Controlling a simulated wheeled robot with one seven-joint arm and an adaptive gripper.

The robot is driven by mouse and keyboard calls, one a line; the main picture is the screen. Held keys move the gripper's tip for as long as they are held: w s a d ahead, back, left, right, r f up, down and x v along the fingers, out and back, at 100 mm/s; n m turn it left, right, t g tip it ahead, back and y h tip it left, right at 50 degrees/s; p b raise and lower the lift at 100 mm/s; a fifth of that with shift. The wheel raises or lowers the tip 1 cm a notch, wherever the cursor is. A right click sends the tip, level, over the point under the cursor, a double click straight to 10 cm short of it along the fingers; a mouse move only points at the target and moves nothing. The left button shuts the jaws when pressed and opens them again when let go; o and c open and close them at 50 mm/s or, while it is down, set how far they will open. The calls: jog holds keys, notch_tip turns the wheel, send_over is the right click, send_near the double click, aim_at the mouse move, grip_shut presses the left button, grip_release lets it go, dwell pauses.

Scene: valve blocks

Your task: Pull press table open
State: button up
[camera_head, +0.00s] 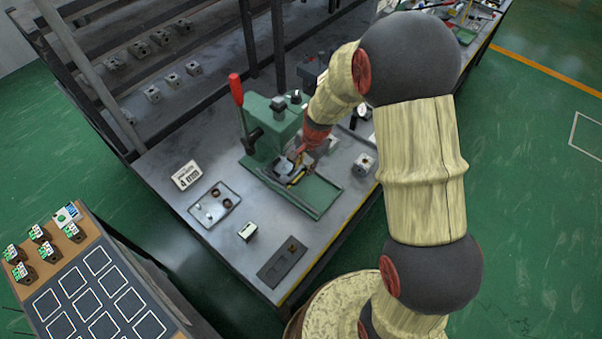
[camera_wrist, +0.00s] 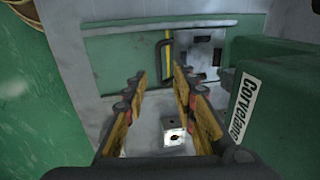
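The green press (camera_head: 268,125) stands on the grey workbench, with a red-handled lever (camera_head: 236,90) raised on its left. Its flat green base (camera_head: 318,195) extends toward the front right. In the wrist view, a dark bent handle (camera_wrist: 163,58) lies beside a yellow stripe on the press's grey and green table area (camera_wrist: 120,62). My gripper (camera_head: 296,172) is low over the press base and partly hides it. In the wrist view, my gripper (camera_wrist: 159,84) has its yellow fingers apart, with the handle just beyond the tips. Contact with the handle cannot be told.
A tray of small parts (camera_head: 214,204), a small block (camera_head: 247,231) and a dark plate (camera_head: 282,262) lie on the bench.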

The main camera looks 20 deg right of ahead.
aim_at(301, 178)
jog(key=f, duration=0.2)
jog(key=f+b, duration=0.1)
jog(key=f, duration=0.2)
jog(key=w+f, duration=0.1)
jog(key=f, duration=0.1)
jog(key=shift+a+f, duration=0.25)
jog(key=shift+a, duration=0.1)
jog(key=shift+c, duration=0.2)
grip_shut()
dwell(0.4)
